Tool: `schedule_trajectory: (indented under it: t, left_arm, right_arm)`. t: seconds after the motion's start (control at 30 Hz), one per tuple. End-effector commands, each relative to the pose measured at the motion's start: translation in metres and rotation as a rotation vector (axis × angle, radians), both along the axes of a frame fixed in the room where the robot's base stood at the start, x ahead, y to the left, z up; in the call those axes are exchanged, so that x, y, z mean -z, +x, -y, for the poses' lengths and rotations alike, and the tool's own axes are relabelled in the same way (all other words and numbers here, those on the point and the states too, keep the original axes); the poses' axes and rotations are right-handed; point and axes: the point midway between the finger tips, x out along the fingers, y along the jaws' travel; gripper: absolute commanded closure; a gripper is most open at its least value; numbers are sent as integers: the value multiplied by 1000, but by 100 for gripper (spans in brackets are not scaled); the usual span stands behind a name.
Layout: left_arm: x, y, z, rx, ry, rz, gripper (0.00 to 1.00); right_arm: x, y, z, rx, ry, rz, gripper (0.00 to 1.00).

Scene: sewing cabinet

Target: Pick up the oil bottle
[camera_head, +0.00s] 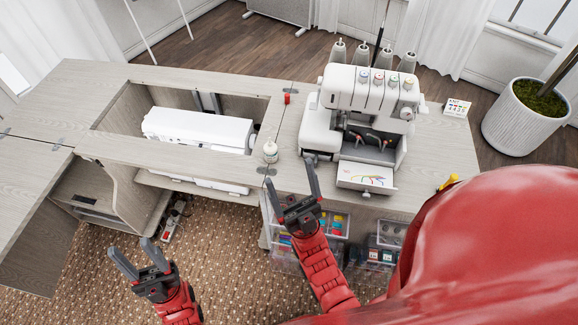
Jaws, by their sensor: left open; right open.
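A small white bottle (270,150), which looks like the oil bottle, stands upright on the cabinet top, left of the white serger machine (366,112). My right gripper (290,174) is open and empty at the cabinet's front edge, with its fingers pointing away from me. Its left fingertip is just below the bottle in the picture; I see no contact. My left gripper (131,248) is open and empty, over the carpet in front of the cabinet, well left of the bottle.
The cabinet top (90,95) has a recess holding a white sewing machine (198,130) left of the bottle. A small red item (287,97) stands behind the bottle. Clear drawers (335,222) are under the front edge. A potted plant (527,118) stands at right.

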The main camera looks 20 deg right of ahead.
Motion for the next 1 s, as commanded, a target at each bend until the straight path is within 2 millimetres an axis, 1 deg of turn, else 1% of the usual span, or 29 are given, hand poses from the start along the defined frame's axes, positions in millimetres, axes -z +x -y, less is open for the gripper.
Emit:
schedule_trajectory:
  t: [0.03, 0.07, 0.1, 0.17, 0.2, 0.27, 0.3, 0.4, 0.47, 0.53, 0.6, 0.7, 0.8, 0.9, 1.0]
  left_arm:
    - [-4, 0, 0, 0, 0, 0, 50]
    - [-5, 0, 0, 0, 0, 0, 50]
    - [-7, 0, 0, 0, 0, 0, 50]
    - [-9, 0, 0, 0, 0, 0, 50]
    - [-11, 0, 0, 0, 0, 0, 50]
    - [-13, 0, 0, 0, 0, 0, 50]
    - [-15, 0, 0, 0, 0, 0, 50]
    - [-19, 0, 0, 0, 0, 0, 50]
    - [-21, 0, 0, 0, 0, 0, 50]
    - [-24, 0, 0, 0, 0, 0, 50]
    - [-26, 0, 0, 0, 0, 0, 50]
    - [-28, 0, 0, 0, 0, 0, 50]
    - [-29, 0, 0, 0, 0, 0, 50]
    - [-30, 0, 0, 0, 0, 0, 50]
    - [-34, 0, 0, 0, 0, 0, 50]
  right_arm:
    - [-1, 15, -10, -27, -14, -74, 11]
    - [2, 28, -17, -46, -27, -137, 11]
    - [8, 45, -27, -67, -43, -228, 11]
    - [19, 69, -41, -93, -67, -370, 11]
    - [31, 84, -48, -103, -82, -469, 11]
    - [48, 103, -57, -110, -98, -611, 11]
    - [61, 114, -61, -106, -106, -707, 11]
    - [94, 134, -61, -77, -111, -935, 11]
    - [117, 140, -56, -45, -104, -1074, 11]
    - [141, 142, -44, 3, -81, -1222, 11]
    - [163, 139, -30, 59, -52, -1354, 11]
    - [185, 131, -9, 134, -2, -1497, 11]
    - [199, 121, 7, 190, 41, -1589, 11]
    - [205, 117, 16, 219, 67, -1633, 11]
    - [209, 121, 19, 230, 73, -1648, 11]
